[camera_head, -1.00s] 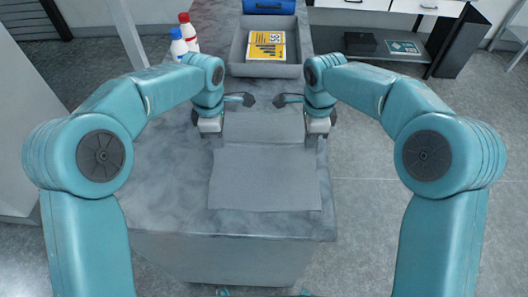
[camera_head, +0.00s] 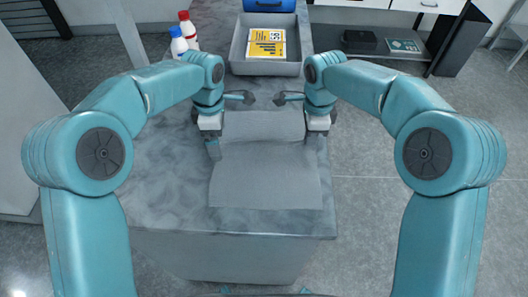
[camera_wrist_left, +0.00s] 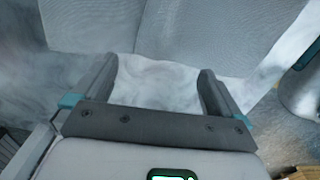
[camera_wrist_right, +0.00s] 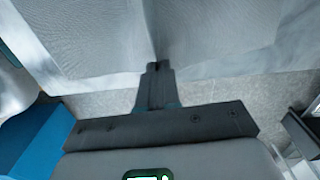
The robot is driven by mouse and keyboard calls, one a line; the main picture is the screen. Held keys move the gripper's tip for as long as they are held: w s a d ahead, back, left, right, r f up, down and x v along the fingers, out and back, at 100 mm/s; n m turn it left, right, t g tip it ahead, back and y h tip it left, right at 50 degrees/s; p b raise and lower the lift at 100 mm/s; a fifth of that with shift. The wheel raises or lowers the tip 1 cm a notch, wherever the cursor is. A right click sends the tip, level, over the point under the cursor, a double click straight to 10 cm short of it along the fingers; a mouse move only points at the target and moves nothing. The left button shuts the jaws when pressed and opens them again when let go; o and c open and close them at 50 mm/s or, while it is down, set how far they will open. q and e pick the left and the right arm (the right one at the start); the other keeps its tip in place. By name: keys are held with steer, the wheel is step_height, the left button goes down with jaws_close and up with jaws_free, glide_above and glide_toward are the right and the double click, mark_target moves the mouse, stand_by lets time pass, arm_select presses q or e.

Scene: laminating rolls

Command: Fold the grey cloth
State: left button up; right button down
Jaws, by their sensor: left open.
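The grey cloth (camera_head: 265,178) lies on the marbled table with a crosswise crease. Its far part (camera_head: 263,125) reaches up between my grippers. My left gripper (camera_head: 212,146) is at the cloth's left edge, near the crease. In the left wrist view the left gripper (camera_wrist_left: 157,78) is open and empty, with bare tabletop between its fingers and the cloth (camera_wrist_left: 180,28) just beyond. My right gripper (camera_head: 322,139) is at the right edge. In the right wrist view the right gripper (camera_wrist_right: 156,66) has its fingers together on the cloth's edge (camera_wrist_right: 205,35) at the crease.
A grey tray (camera_head: 240,62) with a yellow booklet (camera_head: 266,46) stands at the table's far end, with a blue box (camera_head: 268,6) behind it. Two bottles, red-capped (camera_head: 188,30) and blue-capped (camera_head: 178,44), stand at the far left. The tabletop (camera_head: 170,195) left of the cloth is clear.

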arm_select(q)
step_height(320, 180, up, 6)
steer(key=p, duration=0.4)
steer(key=shift+f, duration=0.25)
arm_select(e)
step_height(320, 180, up, 4)
steer(key=shift+r, duration=0.15)
arm_select(q)
step_height(320, 180, up, 12)
arm_select(e)
jaws_free()
stand_by(0.6)
